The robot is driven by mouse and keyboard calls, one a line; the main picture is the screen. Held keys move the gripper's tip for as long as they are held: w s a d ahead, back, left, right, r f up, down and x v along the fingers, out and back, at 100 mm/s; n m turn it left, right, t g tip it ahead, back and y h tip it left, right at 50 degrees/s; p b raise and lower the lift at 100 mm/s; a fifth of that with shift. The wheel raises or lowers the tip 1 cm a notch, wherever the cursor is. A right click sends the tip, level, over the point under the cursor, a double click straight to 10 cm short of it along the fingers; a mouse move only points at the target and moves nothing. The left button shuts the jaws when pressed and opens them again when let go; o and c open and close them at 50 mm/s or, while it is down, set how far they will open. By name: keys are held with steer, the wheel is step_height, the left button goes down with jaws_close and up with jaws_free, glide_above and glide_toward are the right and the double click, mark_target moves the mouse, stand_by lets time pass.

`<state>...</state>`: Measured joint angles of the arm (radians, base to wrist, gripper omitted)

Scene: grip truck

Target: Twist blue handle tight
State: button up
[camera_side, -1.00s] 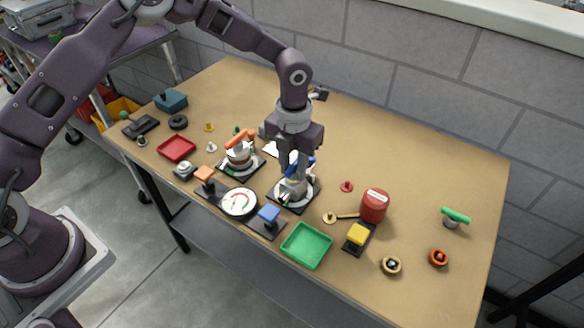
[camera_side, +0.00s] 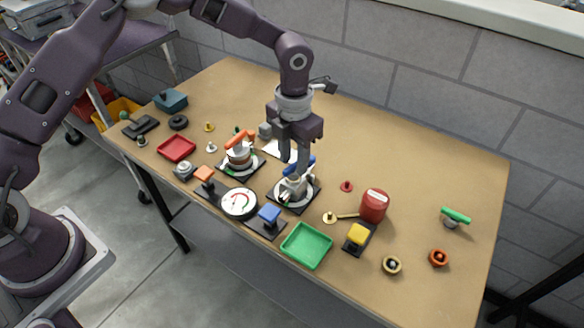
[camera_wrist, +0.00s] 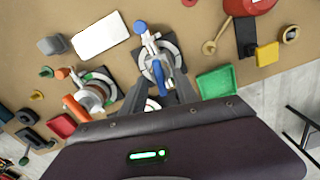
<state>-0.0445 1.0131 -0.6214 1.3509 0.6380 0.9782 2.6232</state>
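The blue handle (camera_side: 305,163) sits on top of a grey-and-white device (camera_side: 291,190) on a black square base (camera_side: 307,198). In the wrist view a blue bar (camera_wrist: 163,76) of it shows between my fingers, and a blue ball knob (camera_wrist: 140,27) sticks out on the far side. My gripper (camera_side: 294,165) points down just above the device, its fingers apart. In the wrist view my gripper (camera_wrist: 159,84) is open, one finger on each side of the blue bar. Whether the fingers touch it, I cannot tell.
A similar device with an orange handle (camera_side: 240,138) stands to the left. A round dial (camera_side: 239,203) and a blue block on a stand (camera_side: 269,215) lie in front. A green tray (camera_side: 306,246) and a red canister (camera_side: 374,206) are to the right. The table's back right is clear.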

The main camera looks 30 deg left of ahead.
mark_target(294, 165)
steer(key=shift+r, duration=2.3)
steer(key=s+a+r+n+t+y, duration=0.1)
steer(key=s+a+r+n, duration=0.3)
steer(key=s+r+n, duration=0.4)
steer(key=s+a+r+n+t+y, duration=0.1)
steer(key=s+a+r+n+t, duration=0.1)
steer(key=s+a+r+n, duration=0.55)
steer(key=s+r+n+t+h, duration=0.2)
steer(key=s+n, duration=1.2)
steer(key=n, duration=0.8)
steer(key=shift+a+r+n+t, duration=0.15)
steer(key=shift+r+n+t, duration=0.2)
steer(key=shift+r, duration=0.25)
steer(key=shift+w, duration=0.1)
